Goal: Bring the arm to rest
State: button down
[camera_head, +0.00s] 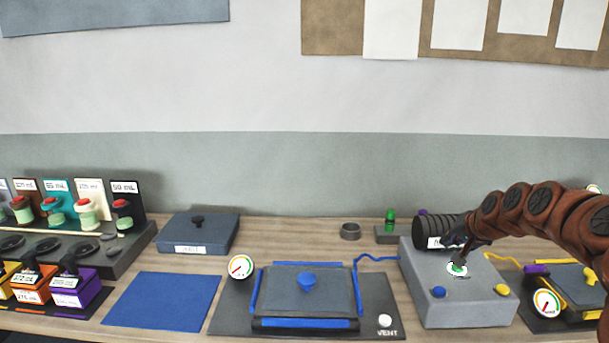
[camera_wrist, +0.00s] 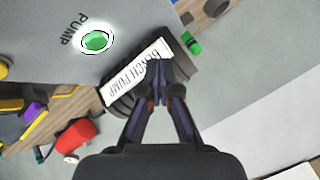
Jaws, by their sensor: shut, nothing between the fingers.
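My brown arm (camera_head: 535,209) reaches in from the right edge of the head view. My gripper (camera_head: 462,256) is over the grey pump box (camera_head: 455,310), close to its green button (camera_head: 457,269). In the wrist view my gripper (camera_wrist: 160,75) is shut and empty, with its fingertips in front of the white "BENCH PUMP" label (camera_wrist: 130,80). The green button (camera_wrist: 96,41), marked "PUMP", is lit inside a white ring, up and left of the fingertips. I cannot tell whether the fingertips touch anything.
A blue-trimmed mould (camera_head: 305,290) with a gauge (camera_head: 241,267) lies left of the pump box. A yellow-trimmed mould (camera_head: 570,285) lies to the right, under my arm. A blue mat (camera_head: 162,301) is clear. Dispensers (camera_head: 90,205) stand at the far left.

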jog(key=s+a+n+g+y, duration=0.2)
jog(key=s+a+n+g, duration=0.35)
jog(key=s+a, duration=1.4)
jog(key=s+a+f+n+g+h, duration=0.1)
jog(key=s+f+g, duration=0.1)
jog(key=s, duration=1.1)
jog(key=s+a+f+n+g+h, duration=0.1)
jog(key=s+a+f+g+h, duration=0.1)
jog(key=s, duration=1.1)
notch_tip(320, 180, down, 2)
jog(key=shift+s+f+g, duration=0.25)
jog(key=shift+s+g, duration=0.05)
jog(key=shift+g, duration=0.25)
